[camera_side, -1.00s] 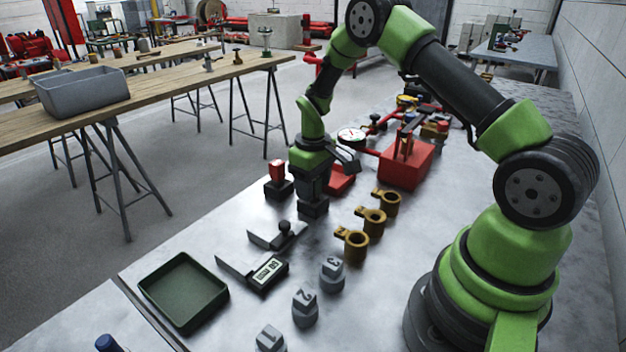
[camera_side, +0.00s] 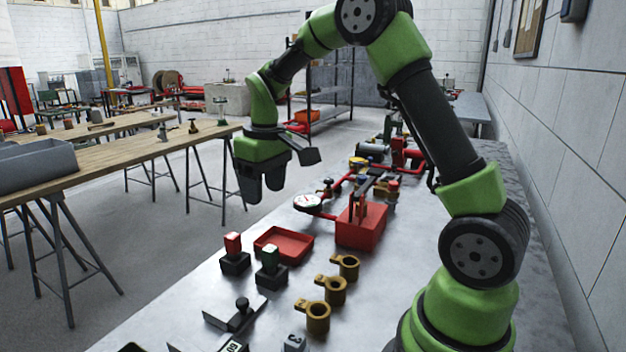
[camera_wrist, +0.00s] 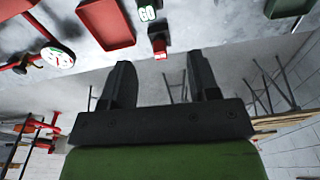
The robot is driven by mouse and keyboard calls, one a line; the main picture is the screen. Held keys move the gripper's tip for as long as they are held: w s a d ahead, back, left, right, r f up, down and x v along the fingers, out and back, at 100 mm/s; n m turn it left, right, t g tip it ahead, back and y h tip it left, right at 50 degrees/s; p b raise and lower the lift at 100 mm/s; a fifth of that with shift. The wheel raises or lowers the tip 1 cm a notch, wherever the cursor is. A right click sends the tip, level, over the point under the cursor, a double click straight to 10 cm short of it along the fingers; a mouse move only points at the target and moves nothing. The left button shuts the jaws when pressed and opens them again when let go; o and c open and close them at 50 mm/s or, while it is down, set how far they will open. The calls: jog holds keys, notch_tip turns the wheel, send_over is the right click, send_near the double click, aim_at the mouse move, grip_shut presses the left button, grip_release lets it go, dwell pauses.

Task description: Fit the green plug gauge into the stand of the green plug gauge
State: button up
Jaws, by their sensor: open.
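The green plug gauge (camera_side: 269,258) stands upright in its black stand (camera_side: 271,278), looking about as deep as the red gauge in its own stand. How fully it is seated cannot be told. In the wrist view the green gauge's labelled top (camera_wrist: 147,13) shows at the upper edge. My gripper (camera_side: 262,198) is raised well above the bench, behind and above the stands. Its two dark fingers point down, apart from the gauge. In the wrist view my gripper (camera_wrist: 160,62) is open with nothing between its fingers.
A red plug gauge (camera_side: 233,243) in a black stand is beside the green one. A red tray (camera_side: 283,243), a dial gauge (camera_side: 307,202), a red box (camera_side: 361,227) and several brass rings (camera_side: 333,291) are close by. A caliper (camera_side: 235,314) lies in front.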

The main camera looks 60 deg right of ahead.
jog(key=s+a+r+m+t, duration=0.2)
jog(key=s+a+r+t, duration=0.2)
jog(key=s+a+r, duration=0.5)
jog(key=s+a+r+m+t+y, duration=0.1)
jog(key=s+a+t+y, duration=0.1)
jog(key=s, duration=0.8)
jog(key=shift+s, duration=0.2)
